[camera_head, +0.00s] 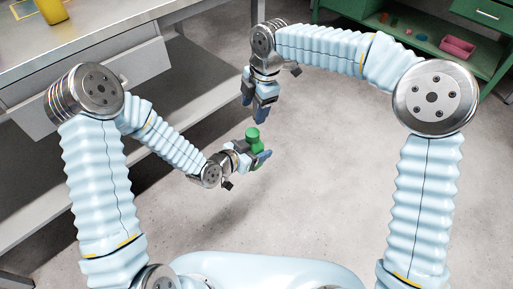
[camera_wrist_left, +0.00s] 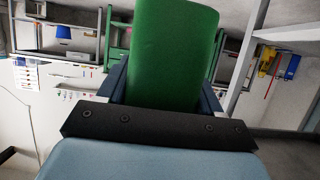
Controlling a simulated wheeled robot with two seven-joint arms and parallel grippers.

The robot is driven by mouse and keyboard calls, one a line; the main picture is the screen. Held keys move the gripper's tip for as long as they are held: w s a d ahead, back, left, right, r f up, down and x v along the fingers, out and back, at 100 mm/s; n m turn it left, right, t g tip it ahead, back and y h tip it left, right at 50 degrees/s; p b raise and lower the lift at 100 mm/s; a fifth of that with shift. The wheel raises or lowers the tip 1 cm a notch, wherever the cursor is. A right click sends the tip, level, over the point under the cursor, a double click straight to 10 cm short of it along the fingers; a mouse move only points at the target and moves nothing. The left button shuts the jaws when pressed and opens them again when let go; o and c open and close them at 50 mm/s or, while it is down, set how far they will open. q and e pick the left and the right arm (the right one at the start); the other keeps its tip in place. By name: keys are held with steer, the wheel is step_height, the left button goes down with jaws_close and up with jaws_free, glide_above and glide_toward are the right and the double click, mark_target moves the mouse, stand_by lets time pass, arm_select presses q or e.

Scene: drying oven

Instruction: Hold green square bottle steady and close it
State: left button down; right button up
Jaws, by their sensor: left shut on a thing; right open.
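The green square bottle (camera_head: 253,146) is held between the fingers of my left gripper (camera_head: 256,157), which is shut on it. The bottle looks roughly upright in the head view, with a round green top (camera_head: 252,133) sticking up above the fingers. I cannot tell whether that top is a cap or the bare neck. In the left wrist view, the flat green side of the bottle (camera_wrist_left: 174,50) fills the upper middle, between the blue-grey fingers. My right gripper (camera_head: 261,107) is open and points down, above the bottle and apart from it. I see nothing between its fingers.
A grey bench (camera_head: 120,32) with drawers and a lower shelf stands at the left, with a yellow container (camera_head: 50,10) on top. A green cabinet (camera_head: 480,62) at the upper right holds a pink bin (camera_head: 457,47) and small items. The floor around both grippers is clear.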

mark_target(253, 132)
steer(key=s+r+n+h, duration=0.2)
steer(key=s, duration=0.1)
steer(key=shift+a+r+n, duration=0.15)
steer(key=shift+n, duration=0.15)
steer(key=shift+f, duration=4.05)
